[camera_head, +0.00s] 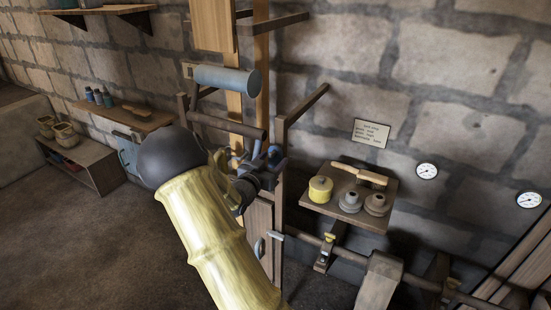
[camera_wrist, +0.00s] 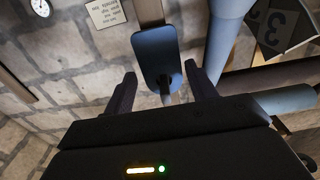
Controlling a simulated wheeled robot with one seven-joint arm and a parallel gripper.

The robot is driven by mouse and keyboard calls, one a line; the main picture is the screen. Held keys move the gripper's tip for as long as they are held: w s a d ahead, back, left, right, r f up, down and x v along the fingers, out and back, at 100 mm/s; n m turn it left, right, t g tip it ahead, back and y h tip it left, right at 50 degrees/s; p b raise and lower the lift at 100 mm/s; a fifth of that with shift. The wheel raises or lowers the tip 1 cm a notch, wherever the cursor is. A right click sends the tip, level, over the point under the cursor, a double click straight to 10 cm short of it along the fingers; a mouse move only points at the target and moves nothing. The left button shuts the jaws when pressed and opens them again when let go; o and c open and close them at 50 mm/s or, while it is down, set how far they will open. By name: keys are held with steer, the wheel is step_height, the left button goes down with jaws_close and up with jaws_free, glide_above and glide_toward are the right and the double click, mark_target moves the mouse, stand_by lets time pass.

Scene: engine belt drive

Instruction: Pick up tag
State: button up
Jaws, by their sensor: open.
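A blue plate with rounded corners and a slot or hole near one end, which looks like the tag (camera_wrist: 155,48), shows in the wrist view, upper middle. It lies ahead of my gripper (camera_wrist: 160,72), between the lines of its two dark fingers. The fingers are apart and nothing is clamped between them. I cannot tell how far the plate is from the fingertips. In the head view my yellow arm and its dark joint cover part of the wooden frame, and I cannot make out the tag for certain there.
A dark plate marked 3 (camera_wrist: 279,27) and thick blue-grey cylinders (camera_wrist: 228,30) sit close on the right in the wrist view. A blue roller (camera_head: 225,77) juts out above.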

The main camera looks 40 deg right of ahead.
mark_target(275, 156)
steer(key=x, duration=0.1)
steer(key=p+x, duration=0.1)
steer(key=x, duration=0.1)
steer(key=p+x, duration=0.1)
steer(key=shift+w+d+r, duration=0.15)
steer(key=shift+w+r, duration=0.05)
steer(key=shift+r, duration=0.05)
steer(key=shift+w+d+f, duration=0.1)
steer(key=shift+d+f, duration=0.05)
steer(key=shift+d, duration=0.1)
steer(key=c, duration=0.7)
steer(key=shift+c, duration=0.2)
steer(key=shift+a+r+b, duration=0.2)
steer(key=shift+a+b, duration=0.15)
steer(key=shift+b, duration=0.2)
steer(key=b+v, duration=0.4)
steer(key=v, duration=1.3)
steer(key=shift+s+a, duration=0.2)
steer(key=shift+s, duration=0.05)
